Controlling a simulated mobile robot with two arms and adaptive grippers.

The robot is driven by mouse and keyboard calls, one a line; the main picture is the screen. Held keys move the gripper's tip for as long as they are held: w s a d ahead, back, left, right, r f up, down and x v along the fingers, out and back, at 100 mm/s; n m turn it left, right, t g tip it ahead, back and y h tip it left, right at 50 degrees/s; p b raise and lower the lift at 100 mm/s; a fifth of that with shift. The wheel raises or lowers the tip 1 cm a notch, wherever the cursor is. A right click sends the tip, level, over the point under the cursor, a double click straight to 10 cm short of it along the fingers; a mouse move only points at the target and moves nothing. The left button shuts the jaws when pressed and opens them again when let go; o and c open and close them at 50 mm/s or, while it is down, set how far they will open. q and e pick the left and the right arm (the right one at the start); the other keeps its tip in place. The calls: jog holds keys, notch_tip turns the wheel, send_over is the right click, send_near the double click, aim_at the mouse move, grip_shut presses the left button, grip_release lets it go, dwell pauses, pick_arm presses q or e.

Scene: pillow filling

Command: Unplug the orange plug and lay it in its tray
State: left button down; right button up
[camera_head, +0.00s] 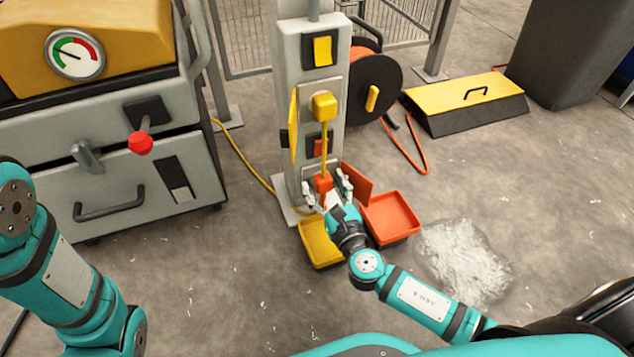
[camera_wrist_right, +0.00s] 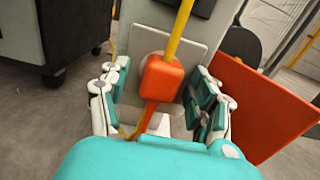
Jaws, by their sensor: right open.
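The orange plug (camera_head: 323,183) sits low on the front of the grey post (camera_head: 292,110), with an orange cord below it. In the right wrist view the orange plug (camera_wrist_right: 161,78) stands between the two fingers of my right gripper (camera_wrist_right: 160,105), which are apart, with a gap visible on each side. My right gripper (camera_head: 328,192) is open around the plug in the head view. The orange tray (camera_head: 391,218) is at the post's foot, to the right, and looks empty. My left gripper is out of view; only part of that arm shows at the left.
An open orange flap (camera_head: 357,183) stands just right of the gripper, and also shows large in the wrist view (camera_wrist_right: 262,108). A yellow plug (camera_head: 324,106) with a yellow cord is above. A yellow tray (camera_head: 321,243) lies left of the orange tray. White powder (camera_head: 463,258) covers floor at right.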

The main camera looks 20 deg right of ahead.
aim_at(326, 188)
dwell(0.4)
dwell(0.8)
grip_shut()
dwell(0.5)
jog(key=shift+s, duration=0.1)
jog(key=shift+s+d+p, duration=0.15)
jog(key=shift+s+p, duration=0.15)
jog(key=shift+s, duration=2.65)
